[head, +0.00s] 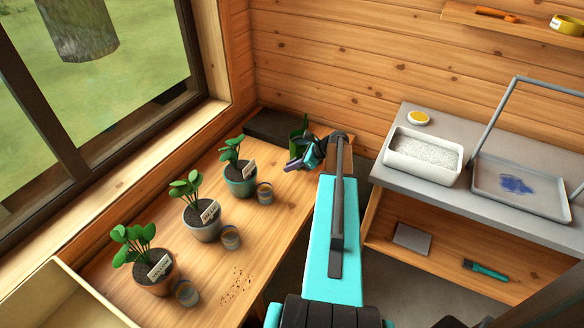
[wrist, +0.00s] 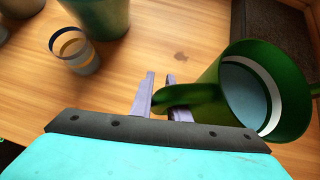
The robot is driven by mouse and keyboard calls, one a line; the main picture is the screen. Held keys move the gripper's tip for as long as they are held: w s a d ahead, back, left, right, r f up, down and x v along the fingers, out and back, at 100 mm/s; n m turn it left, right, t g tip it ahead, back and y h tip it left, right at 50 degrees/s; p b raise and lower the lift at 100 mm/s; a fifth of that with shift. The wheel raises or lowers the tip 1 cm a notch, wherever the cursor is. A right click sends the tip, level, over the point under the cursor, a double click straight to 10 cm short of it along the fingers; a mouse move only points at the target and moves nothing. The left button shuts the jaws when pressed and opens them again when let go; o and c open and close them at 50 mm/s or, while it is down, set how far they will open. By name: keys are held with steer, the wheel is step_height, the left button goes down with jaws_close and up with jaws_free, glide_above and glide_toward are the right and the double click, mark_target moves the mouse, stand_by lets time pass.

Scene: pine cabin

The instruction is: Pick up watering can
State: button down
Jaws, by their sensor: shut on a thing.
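The watering can is green. In the wrist view the watering can (wrist: 292,92) is at the right, with its round open top towards me, a pale band inside the rim and a blue-grey inside. My gripper (wrist: 160,92) is shut on its curved green handle, with one purple finger on each side. In the head view the can (head: 297,146) is at the far end of the wooden bench, partly hidden behind my gripper (head: 301,163). I cannot tell whether its base touches the bench.
Several potted plants with labels, including a teal pot (head: 240,184), line the bench (head: 215,262) beside small striped cups (head: 265,193). A dark mat (head: 268,127) lies at the back. A grey counter (head: 395,178) at right holds a white tub (head: 420,166) and a tray (head: 520,203).

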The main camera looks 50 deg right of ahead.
step_height(320, 180, up, 9)
steer(key=shift+f, duration=0.15)
stand_by(0.9)
stand_by(0.5)
steer(key=shift+r, duration=0.2)
stand_by(0.6)
